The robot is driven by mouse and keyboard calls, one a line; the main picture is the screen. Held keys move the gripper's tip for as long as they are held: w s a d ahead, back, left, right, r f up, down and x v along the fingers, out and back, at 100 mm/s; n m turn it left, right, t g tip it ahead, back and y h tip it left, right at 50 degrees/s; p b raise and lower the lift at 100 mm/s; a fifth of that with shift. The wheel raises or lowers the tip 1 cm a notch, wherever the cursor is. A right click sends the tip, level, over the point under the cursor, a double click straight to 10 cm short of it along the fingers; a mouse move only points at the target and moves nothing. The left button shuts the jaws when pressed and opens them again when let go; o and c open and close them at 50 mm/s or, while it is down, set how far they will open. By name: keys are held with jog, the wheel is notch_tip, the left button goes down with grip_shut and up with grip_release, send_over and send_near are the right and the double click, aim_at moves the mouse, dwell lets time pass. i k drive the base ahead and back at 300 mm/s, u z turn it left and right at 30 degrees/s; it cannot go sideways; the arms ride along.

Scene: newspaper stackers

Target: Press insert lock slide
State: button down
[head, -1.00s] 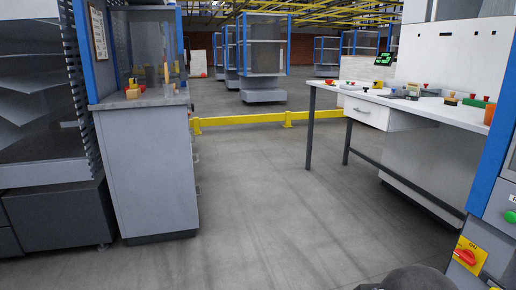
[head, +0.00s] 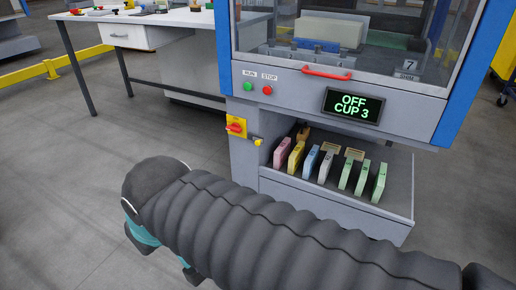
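In the head view, a grey machine (head: 245,150) with blue posts stands ahead at centre right. On its left lower post is a yellow plate with a red rotary switch (head: 235,127). A display (head: 353,105) on the machine reads "OFF CUP 3". My dark, ribbed arm crosses the lower foreground in front of the machine, with teal parts low at its left end. My gripper's fingers do not show.
A lower shelf (head: 395,219) holds several coloured upright tabs. Above are a green RUN button (head: 248,87), a red STOP button (head: 267,90), a red handle (head: 327,73) and a clear window. A white table (head: 140,18) stands back left.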

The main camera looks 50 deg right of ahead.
aim_at(257, 141)
jog(key=u, duration=0.5)
jog(key=k, duration=1.1)
jog(key=u, duration=0.25)
jog(key=i, duration=0.3)
jog(key=z, duration=1.25)
jog(key=i, duration=0.75)
jog(key=z, duration=0.45)
